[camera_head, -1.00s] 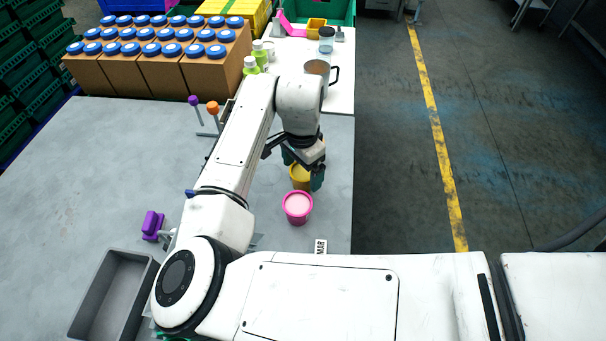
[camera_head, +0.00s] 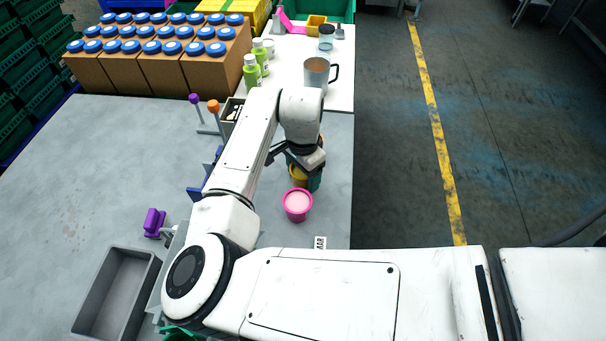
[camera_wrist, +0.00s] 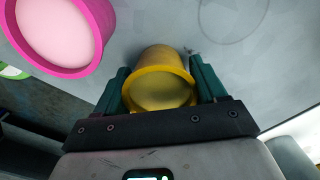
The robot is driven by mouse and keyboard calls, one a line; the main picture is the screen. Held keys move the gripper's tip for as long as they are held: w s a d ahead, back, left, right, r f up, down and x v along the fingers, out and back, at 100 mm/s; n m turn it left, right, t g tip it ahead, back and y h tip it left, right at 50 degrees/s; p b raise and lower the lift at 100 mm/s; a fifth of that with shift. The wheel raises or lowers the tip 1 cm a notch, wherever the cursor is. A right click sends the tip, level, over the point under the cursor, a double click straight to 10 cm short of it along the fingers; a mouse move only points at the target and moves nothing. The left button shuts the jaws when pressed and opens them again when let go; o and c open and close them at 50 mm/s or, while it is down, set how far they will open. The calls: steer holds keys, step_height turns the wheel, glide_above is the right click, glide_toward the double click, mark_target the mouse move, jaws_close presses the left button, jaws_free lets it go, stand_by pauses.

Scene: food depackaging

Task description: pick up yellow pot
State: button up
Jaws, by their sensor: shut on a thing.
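The yellow pot (camera_head: 299,176) is at the right part of the grey table, mostly hidden by my arm in the head view. In the wrist view the yellow pot (camera_wrist: 161,78) sits between the two green fingers of my gripper (camera_wrist: 160,88), one against each side. My gripper (camera_head: 304,177) is shut on the pot. In the wrist view the pot's far end is close to the grey surface; I cannot tell whether it touches it.
A pink pot (camera_head: 297,204) stands just in front of the gripper, also in the wrist view (camera_wrist: 62,32). A grey bin (camera_head: 116,292), a purple object (camera_head: 154,222) and an orange-topped stick (camera_head: 213,106) are to the left. A metal mug (camera_head: 317,74) and green bottles (camera_head: 251,72) stand behind.

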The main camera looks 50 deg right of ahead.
steer(key=shift+c, duration=0.6)
steer(key=shift+r, duration=0.15)
steer(key=shift+r, duration=0.7)
steer(key=s+a+r+b, duration=0.3)
steer(key=s+r, duration=0.9)
steer(key=s, duration=0.2)
steer(key=a+r, duration=0.4)
steer(key=a, duration=0.8)
steer(key=w+a+r+p, duration=0.1)
steer(key=a+r, duration=0.4)
steer(key=a, duration=0.8)
steer(key=w+a+r+p, duration=0.1)
steer(key=a+r, duration=0.3)
steer(key=a, duration=0.9)
steer(key=shift+r, duration=0.3)
steer(key=shift+d, duration=0.1)
